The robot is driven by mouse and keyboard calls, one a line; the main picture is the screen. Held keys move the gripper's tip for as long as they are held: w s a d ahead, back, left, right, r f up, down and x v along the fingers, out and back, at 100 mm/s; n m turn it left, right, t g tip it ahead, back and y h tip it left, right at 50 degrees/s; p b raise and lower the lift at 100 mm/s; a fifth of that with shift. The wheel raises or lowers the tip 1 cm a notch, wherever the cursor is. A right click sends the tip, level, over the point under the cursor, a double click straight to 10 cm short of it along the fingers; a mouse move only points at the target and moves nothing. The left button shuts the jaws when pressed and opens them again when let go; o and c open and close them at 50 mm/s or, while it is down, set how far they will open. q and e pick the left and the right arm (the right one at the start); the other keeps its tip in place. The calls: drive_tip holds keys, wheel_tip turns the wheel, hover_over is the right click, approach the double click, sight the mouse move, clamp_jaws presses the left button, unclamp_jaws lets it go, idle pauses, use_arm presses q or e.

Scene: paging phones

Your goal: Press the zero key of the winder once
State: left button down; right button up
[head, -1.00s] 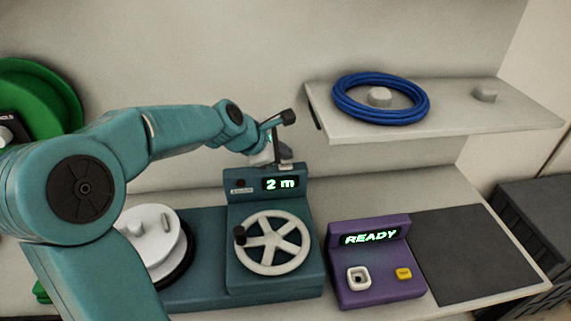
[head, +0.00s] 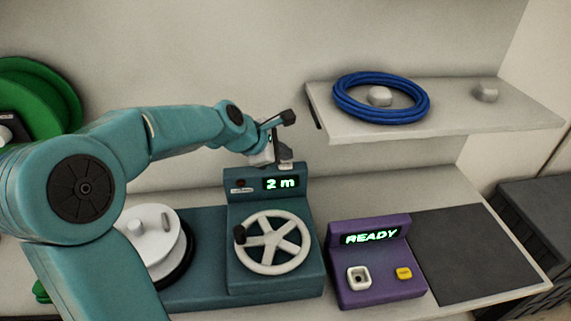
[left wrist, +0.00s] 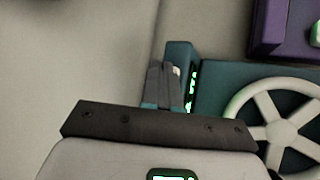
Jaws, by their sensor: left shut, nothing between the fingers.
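The teal winder (head: 275,285) stands on the bench with a white spoked handwheel (head: 273,243). Its display (head: 281,183) reads "2 m" in green. A small dark red-brown key (head: 241,184) is on the panel left of the display, with a small label under it. My left gripper (head: 284,162) is shut and empty at the top edge of the winder's display housing. In the left wrist view the shut fingers (left wrist: 168,88) are over that housing (left wrist: 180,55), and the wheel (left wrist: 275,115) is to the right. I cannot tell whether the fingertips touch the housing. My right gripper is not in view.
A purple box (head: 375,285) reading "READY" has a white-framed button and a yellow button. A dark mat (head: 470,255) lies right of it. A blue cable coil (head: 380,98) lies on the shelf (head: 450,125). A white reel (head: 152,245) is left of the winder, and a green reel (head: 45,95) is at far left.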

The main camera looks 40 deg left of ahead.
sight(283, 166)
use_arm(q)
drive_tip(key=shift+f, duration=0.3)
drive_tip(key=shift+f+b, duration=0.45)
drive_tip(key=shift+f, duration=0.05)
idle(0.5)
drive_tip(key=shift+r, duration=0.1)
drive_tip(key=shift+r+p, duration=0.8)
drive_tip(key=shift+p, duration=0.2)
wheel_tip(283, 166, up, 5)
drive_tip(key=p, duration=0.5)
idle(0.6)
